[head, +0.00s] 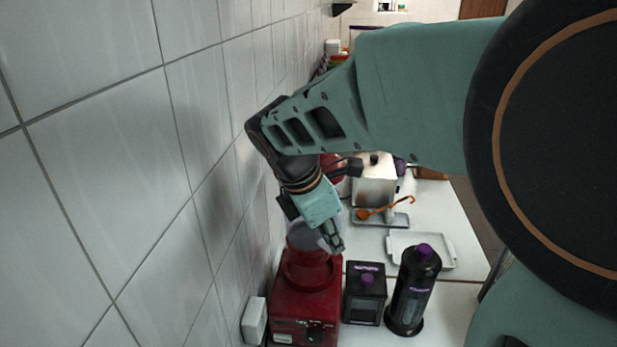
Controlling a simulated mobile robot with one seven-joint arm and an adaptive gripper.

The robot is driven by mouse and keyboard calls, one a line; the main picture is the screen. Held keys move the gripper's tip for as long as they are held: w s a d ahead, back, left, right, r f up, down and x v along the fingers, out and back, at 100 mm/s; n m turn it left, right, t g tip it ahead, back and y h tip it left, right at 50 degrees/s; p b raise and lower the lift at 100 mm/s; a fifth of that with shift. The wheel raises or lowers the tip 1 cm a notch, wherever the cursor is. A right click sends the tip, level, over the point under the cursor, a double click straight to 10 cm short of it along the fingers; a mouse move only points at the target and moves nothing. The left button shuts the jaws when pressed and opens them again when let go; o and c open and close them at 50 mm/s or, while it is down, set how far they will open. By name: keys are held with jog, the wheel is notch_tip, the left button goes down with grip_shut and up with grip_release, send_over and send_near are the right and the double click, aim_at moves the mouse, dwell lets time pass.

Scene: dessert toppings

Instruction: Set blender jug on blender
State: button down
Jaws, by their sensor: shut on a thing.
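The red blender (306,305) stands on the counter close to the tiled wall, with a dark knob low on its front. The blender jug (305,238), greyish and see-through, is directly above the blender's round red top. From this angle I cannot tell whether the jug rests on the blender or is just above it. My gripper (332,243) reaches down from above and is shut on the jug at its right side. My arm and gripper hide the upper part of the jug.
A black square container (364,297) with a purple knob and a tall black bottle (413,290) with a purple top stand right of the blender. Behind are a white tray (447,262), an orange ladle (385,208) and a metal box (374,185). The tiled wall (150,180) is close on the left.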

jog(key=shift+w+f+b, duration=0.1)
jog(key=shift+f+b, duration=2.55)
jog(key=shift+f, duration=0.1)
jog(key=shift+p, duration=0.45)
jog(key=shift+f+b, duration=0.4)
jog(key=shift+f, duration=0.15)
jog(key=c, duration=2.2)
grip_release()
jog(key=p+v, duration=0.5)
jog(key=v, duration=0.6)
jog(key=shift+d, duration=0.1)
